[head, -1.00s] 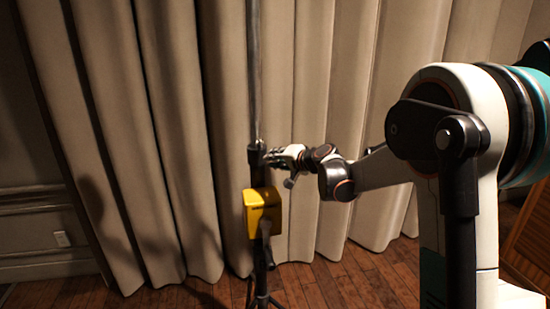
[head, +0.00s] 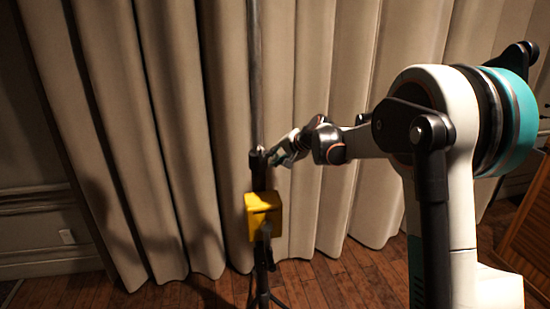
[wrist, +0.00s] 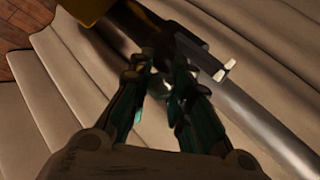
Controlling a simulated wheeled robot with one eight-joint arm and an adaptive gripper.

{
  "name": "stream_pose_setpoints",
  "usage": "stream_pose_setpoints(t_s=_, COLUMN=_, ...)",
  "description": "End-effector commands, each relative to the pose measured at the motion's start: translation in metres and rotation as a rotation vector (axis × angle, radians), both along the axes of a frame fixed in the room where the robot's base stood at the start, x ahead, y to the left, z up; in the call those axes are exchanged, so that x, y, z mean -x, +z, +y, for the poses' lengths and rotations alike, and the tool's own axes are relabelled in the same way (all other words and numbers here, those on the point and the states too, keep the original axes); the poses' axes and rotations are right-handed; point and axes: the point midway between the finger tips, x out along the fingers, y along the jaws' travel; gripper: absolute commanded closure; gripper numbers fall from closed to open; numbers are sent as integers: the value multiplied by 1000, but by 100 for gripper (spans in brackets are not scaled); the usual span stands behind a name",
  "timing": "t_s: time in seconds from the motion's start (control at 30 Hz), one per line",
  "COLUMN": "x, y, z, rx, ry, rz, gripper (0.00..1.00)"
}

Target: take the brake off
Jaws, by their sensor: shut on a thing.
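A stand with a grey metal pole (head: 254,80) rises in front of the curtain. It has a black collar (head: 259,172) and, below that, a yellow box (head: 264,217) with a dark crank-like arm on its near side. My gripper (head: 279,157) is at the right side of the collar. In the wrist view, my gripper (wrist: 162,93) has both fingers closed on a small dark part at the collar (wrist: 165,35), which seems to be the brake knob (wrist: 158,82). The fingers hide most of it, so I cannot tell its exact shape or turn.
A beige curtain (head: 170,150) hangs close behind the stand. The stand's dark legs rest on the wooden floor (head: 335,280), which is open to the right. A wooden cabinet (head: 530,215) stands at the right edge.

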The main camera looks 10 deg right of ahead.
Motion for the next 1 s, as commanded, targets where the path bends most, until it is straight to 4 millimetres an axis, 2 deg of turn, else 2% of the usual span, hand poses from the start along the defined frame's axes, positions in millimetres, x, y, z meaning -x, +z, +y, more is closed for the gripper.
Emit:
stream_pose_setpoints(t_s=0.13, x=-2, y=3, z=0, rx=-2, ry=-3, rz=-8, gripper=100)
stream_pose_setpoints(t_s=0.17, x=-2, y=3, z=0, rx=-3, ry=-2, rz=-8, gripper=79)
stream_pose_setpoints(t_s=0.23, x=-2, y=3, z=0, rx=-3, ry=-2, rz=-8, gripper=64)
stream_pose_setpoints(t_s=0.27, x=-2, y=3, z=0, rx=-2, ry=-2, rz=-7, gripper=60)
stream_pose_setpoints(t_s=0.67, x=2, y=4, z=-2, rx=-1, ry=-2, rz=-4, gripper=60)
stream_pose_setpoints(t_s=0.77, x=10, y=11, z=-7, rx=-1, ry=-2, rz=-3, gripper=60)
stream_pose_setpoints(t_s=1.0, x=41, y=40, z=-25, rx=0, ry=-3, rz=-3, gripper=60)
